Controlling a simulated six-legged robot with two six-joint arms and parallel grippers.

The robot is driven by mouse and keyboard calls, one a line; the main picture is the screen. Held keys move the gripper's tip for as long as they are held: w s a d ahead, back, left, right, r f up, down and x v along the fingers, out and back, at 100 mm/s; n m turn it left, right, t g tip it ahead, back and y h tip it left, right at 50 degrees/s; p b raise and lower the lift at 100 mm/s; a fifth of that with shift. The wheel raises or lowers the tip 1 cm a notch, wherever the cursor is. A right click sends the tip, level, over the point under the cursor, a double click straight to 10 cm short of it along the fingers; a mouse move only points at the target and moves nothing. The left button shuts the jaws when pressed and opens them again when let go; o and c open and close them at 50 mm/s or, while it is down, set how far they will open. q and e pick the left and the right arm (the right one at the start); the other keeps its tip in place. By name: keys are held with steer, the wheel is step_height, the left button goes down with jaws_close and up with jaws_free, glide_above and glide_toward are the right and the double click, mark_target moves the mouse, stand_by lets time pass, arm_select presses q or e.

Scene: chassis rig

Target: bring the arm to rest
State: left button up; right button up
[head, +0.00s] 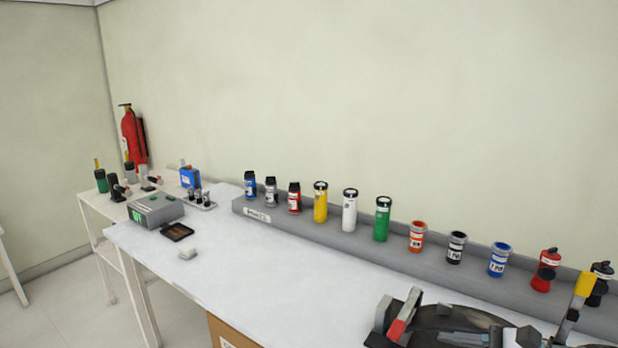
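Neither of my grippers and no part of my arms shows clearly in the head view. The place where my arms rest cannot be made out. A dark rig (455,322) with a grey and red clamp-like part (403,315) and a yellow-topped lever (585,285) sits at the bottom right, cut off by the frame's edge.
A white table (280,265) has a grey rack (400,250) along its back, holding several coloured canisters. A fire extinguisher (133,137) stands behind. The table's middle is clear.

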steer(key=s+a+f+n+g+h+b, duration=0.1)
steer(key=s+a+f+n, duration=0.3)
steer(key=f, duration=0.9)
steer(key=s+a+f+n+g+h+b, duration=0.1)
steer(key=s+a+f+n+g+h, duration=0.2)
steer(key=f, duration=1.1)
steer(key=s+a+f+n+g+h+b, duration=0.1)
steer(key=s+a+f+n+g+h, duration=0.2)
steer(key=s+f+n, duration=0.6)
steer(key=s+a+f+h, duration=0.1)
steer(key=s+a+f, duration=0.1)
steer(key=s+f, duration=0.2)
steer(key=shift+s+a+f, duration=0.2)
steer(key=shift+s, duration=0.1)
